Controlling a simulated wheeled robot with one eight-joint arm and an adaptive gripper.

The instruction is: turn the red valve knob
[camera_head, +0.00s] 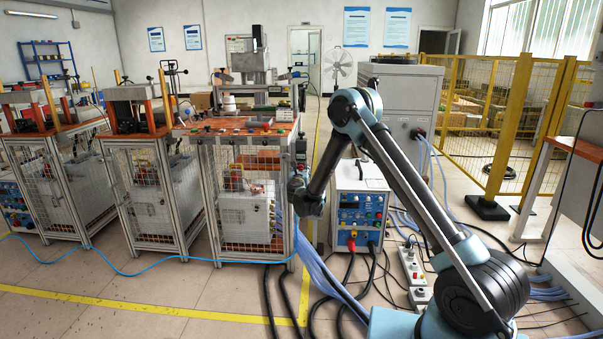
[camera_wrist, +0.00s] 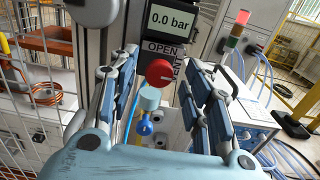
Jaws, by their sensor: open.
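The red valve knob (camera_wrist: 159,72) shows in the wrist view, just above centre. It is round with a pale pointer mark on its face. An "OPEN" label (camera_wrist: 163,50) sits right above it, and a display (camera_wrist: 169,20) above that reads 0.0 bar. My gripper (camera_wrist: 158,82) is open, with one finger on each side of the knob in the picture. I cannot tell how far the knob is from the fingertips. In the head view my gripper (camera_head: 305,196) is small and dark beside the right side of a caged bench. The knob cannot be made out there.
Below the knob are a light-blue cylinder (camera_wrist: 150,98) and a blue fitting (camera_wrist: 145,127). The caged bench (camera_head: 245,200) stands left of my arm. A white power unit (camera_head: 357,210) stands close on the right, with cables and a power strip (camera_head: 413,268) on the floor.

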